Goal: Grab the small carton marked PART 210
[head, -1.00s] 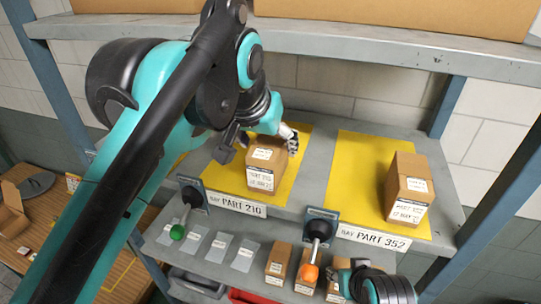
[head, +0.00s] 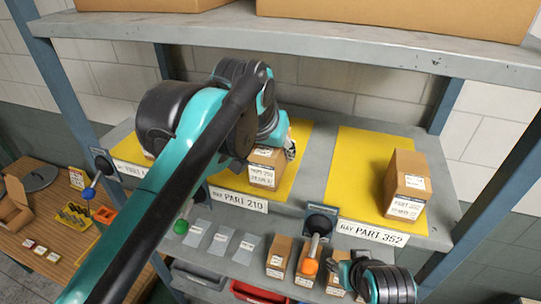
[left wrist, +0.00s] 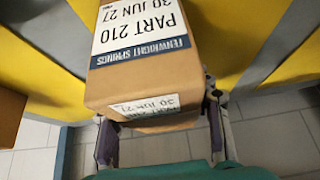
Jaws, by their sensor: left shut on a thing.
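The small brown carton (head: 262,175) stands on the yellow mat behind the BAY PART 210 sign (head: 238,200). In the left wrist view this carton (left wrist: 150,82) fills the upper middle, and its white label reads PART 210, upside down in that picture. My left gripper (left wrist: 160,128) is shut on it, one finger on each side. In the head view my left arm covers the carton's left part and most of the gripper. My right gripper (head: 345,270) is at the bottom of the head view, by the lower shelf; its fingers are too small to judge.
Another carton (head: 406,186) stands on the mat at BAY PART 352. Levers with blue, green (head: 181,227) and orange (head: 310,266) knobs stick out in front. An upper shelf (head: 330,40) with large boxes hangs above. Small cartons (head: 279,258) sit on the lower shelf.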

